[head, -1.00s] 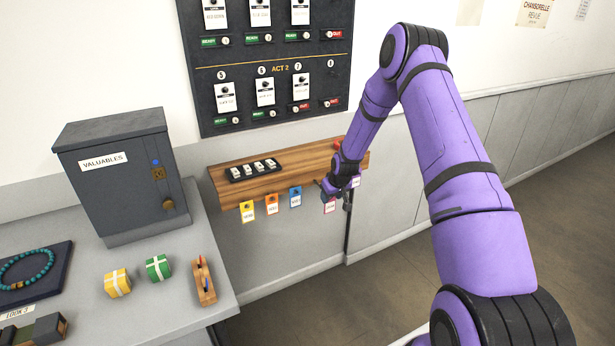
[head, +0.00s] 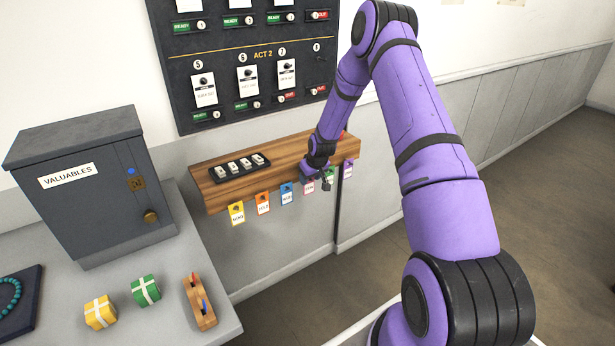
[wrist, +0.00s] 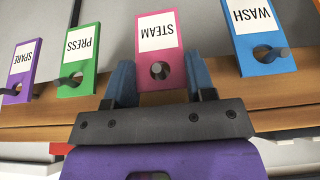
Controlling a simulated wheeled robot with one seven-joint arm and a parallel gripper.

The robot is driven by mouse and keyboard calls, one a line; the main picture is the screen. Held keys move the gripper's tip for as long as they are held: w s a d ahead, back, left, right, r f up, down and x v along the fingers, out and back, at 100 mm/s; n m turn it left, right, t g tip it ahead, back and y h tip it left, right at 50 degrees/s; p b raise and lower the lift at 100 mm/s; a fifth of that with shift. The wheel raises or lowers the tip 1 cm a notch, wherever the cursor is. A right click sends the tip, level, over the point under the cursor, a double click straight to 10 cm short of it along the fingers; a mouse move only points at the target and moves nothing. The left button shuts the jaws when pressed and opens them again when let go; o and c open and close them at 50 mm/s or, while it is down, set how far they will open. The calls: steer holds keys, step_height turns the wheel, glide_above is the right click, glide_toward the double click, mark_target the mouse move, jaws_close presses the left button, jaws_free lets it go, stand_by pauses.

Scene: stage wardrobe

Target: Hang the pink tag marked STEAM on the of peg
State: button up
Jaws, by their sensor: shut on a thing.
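The pink STEAM tag (wrist: 159,32) hangs on a peg of the wooden rail (wrist: 30,113), the peg's end showing through its hole in the wrist view. My gripper (wrist: 162,84) is shut on this tag, one blue finger at each side edge near the hole. In the head view the pink tag (head: 309,187) is partly behind my gripper (head: 318,180), under the front of the rail (head: 213,193). The dark board (head: 235,75) above has numbered pegs with white cards; peg 8 (head: 319,58) carries no card.
Close on either side hang the green PRESS tag (wrist: 79,55) and blue WASH tag (wrist: 257,30), with the purple SPARE tag (wrist: 20,70) beyond. Yellow (head: 236,214) and orange (head: 262,204) tags hang further left. The VALUABLES cabinet (head: 85,195) stands left.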

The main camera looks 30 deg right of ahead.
steer(key=shift+f, duration=0.2)
steer(key=o, duration=0.9)
steer(key=shift+r, duration=0.1)
